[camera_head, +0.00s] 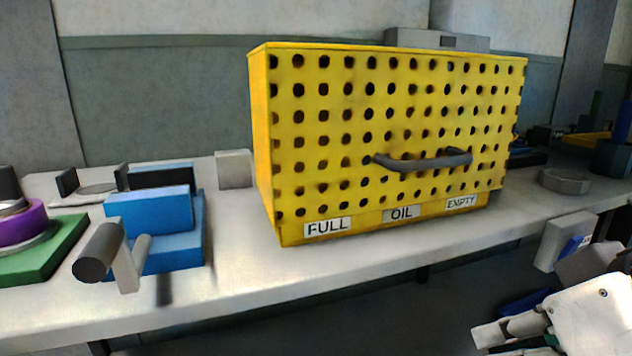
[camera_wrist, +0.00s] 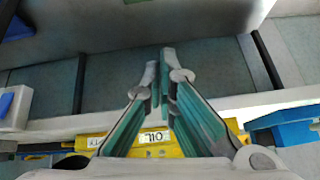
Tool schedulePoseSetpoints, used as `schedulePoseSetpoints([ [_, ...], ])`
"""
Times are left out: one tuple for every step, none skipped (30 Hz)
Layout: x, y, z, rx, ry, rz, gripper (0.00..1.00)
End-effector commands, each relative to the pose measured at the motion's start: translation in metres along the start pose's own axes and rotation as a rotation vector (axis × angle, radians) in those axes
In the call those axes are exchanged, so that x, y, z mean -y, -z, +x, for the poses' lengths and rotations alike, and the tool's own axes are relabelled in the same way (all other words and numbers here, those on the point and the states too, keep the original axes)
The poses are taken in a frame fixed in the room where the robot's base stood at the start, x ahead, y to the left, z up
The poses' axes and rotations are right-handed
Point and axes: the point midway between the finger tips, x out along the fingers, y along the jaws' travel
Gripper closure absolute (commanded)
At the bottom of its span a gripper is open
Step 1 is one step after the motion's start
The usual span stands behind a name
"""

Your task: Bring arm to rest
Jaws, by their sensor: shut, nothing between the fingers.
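My gripper (camera_wrist: 163,60) is shut and empty in the wrist view, its green-sided fingers meeting at the tips. They point over the bench's front edge, with nothing between them. In the head view, white parts of my arm show at the lower right, in front of the bench and to the right of the yellow perforated box (camera_head: 330,124). The fingertips cannot be made out clearly there. The box stands upright on the bench with a dark handle (camera_head: 423,161) on its front and labels FULL, OIL and EMPTY. Part of it shows upside down in the wrist view (camera_wrist: 190,143).
The pale bench (camera_head: 330,262) runs across the head view. A blue block device (camera_head: 150,212) with a grey cylinder knob (camera_head: 98,252) and a green base (camera_head: 40,255) with a purple ring stand at left. A white block (camera_head: 565,240) is near my arm.

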Motion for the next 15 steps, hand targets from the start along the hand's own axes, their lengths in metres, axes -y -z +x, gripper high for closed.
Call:
schedulePoseSetpoints([
  [0.001, -0.021, 0.008, 0.105, -0.021, 0.034, 1.00],
  [0.002, -0.034, 0.010, 0.163, -0.036, 0.054, 1.00],
  [0.002, -0.049, 0.012, 0.234, -0.054, 0.082, 1.00],
  [0.002, -0.059, 0.013, 0.287, -0.070, 0.102, 1.00],
  [0.002, -0.070, 0.013, 0.339, -0.087, 0.123, 1.00],
  [0.002, -0.084, 0.013, 0.403, -0.110, 0.149, 1.00],
  [0.002, -0.093, 0.011, 0.451, -0.130, 0.169, 1.00],
  [0.002, -0.103, 0.010, 0.498, -0.149, 0.189, 1.00],
  [0.001, -0.115, 0.007, 0.561, -0.178, 0.215, 1.00],
  [0.001, -0.120, 0.003, 0.592, -0.193, 0.231, 1.00],
  [0.002, -0.112, -0.002, 0.573, -0.187, 0.225, 1.00],
  [0.002, -0.106, -0.006, 0.562, -0.185, 0.222, 1.00],
  [0.002, -0.102, -0.009, 0.557, -0.185, 0.221, 1.00],
  [0.002, -0.099, -0.012, 0.553, -0.185, 0.220, 1.00],
  [0.003, -0.094, -0.016, 0.547, -0.184, 0.218, 1.00],
])
